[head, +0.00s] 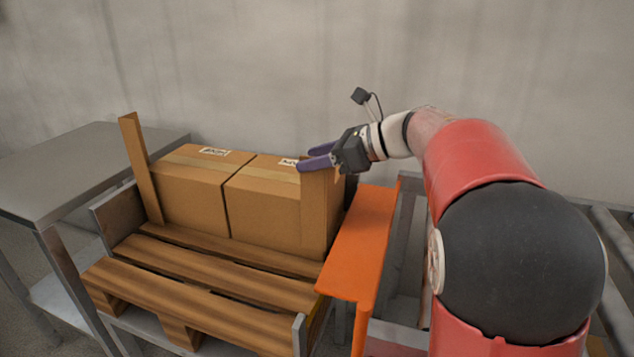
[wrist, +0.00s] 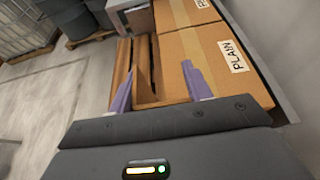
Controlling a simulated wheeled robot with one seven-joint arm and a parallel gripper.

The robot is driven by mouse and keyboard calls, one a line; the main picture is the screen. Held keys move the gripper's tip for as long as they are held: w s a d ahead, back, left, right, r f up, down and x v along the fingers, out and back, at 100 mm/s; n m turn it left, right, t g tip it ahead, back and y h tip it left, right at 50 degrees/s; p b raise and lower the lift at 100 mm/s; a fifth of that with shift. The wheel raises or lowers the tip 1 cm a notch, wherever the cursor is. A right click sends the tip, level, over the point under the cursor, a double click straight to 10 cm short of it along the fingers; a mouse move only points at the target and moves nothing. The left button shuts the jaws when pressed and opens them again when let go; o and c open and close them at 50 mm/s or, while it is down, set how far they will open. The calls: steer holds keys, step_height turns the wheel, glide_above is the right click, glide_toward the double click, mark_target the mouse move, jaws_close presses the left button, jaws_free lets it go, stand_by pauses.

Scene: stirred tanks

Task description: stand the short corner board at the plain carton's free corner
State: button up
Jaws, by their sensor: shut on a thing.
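The plain carton (head: 265,195) is the right one of two brown cartons on the pallet. Its label reads PLAIN in the wrist view (wrist: 234,57). The short corner board (head: 316,215) is brown and upright at this carton's front right corner. Its lower end is close to the pallet deck; I cannot tell whether it touches. My gripper (head: 317,157) reaches in from the right and is shut on the board's upper end.
A taller corner board (head: 140,165) stands at the left carton's (head: 190,190) outer front corner. The wooden pallet (head: 190,300) has bare slats in front. An orange panel (head: 360,240) is close on the right, a grey table (head: 70,165) on the left. A wall is behind.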

mark_target(332, 175)
steer(key=shift+f, duration=2.55)
steer(key=o, duration=1.3)
steer(key=shift+o, duration=0.2)
steer(key=shift+d+r, duration=0.15)
steer(key=shift+r, duration=0.05)
steer(key=b+v, duration=0.1)
steer(key=v, duration=1)
steer(key=shift+s+d, duration=0.15)
steer(key=shift+d, duration=0.2)
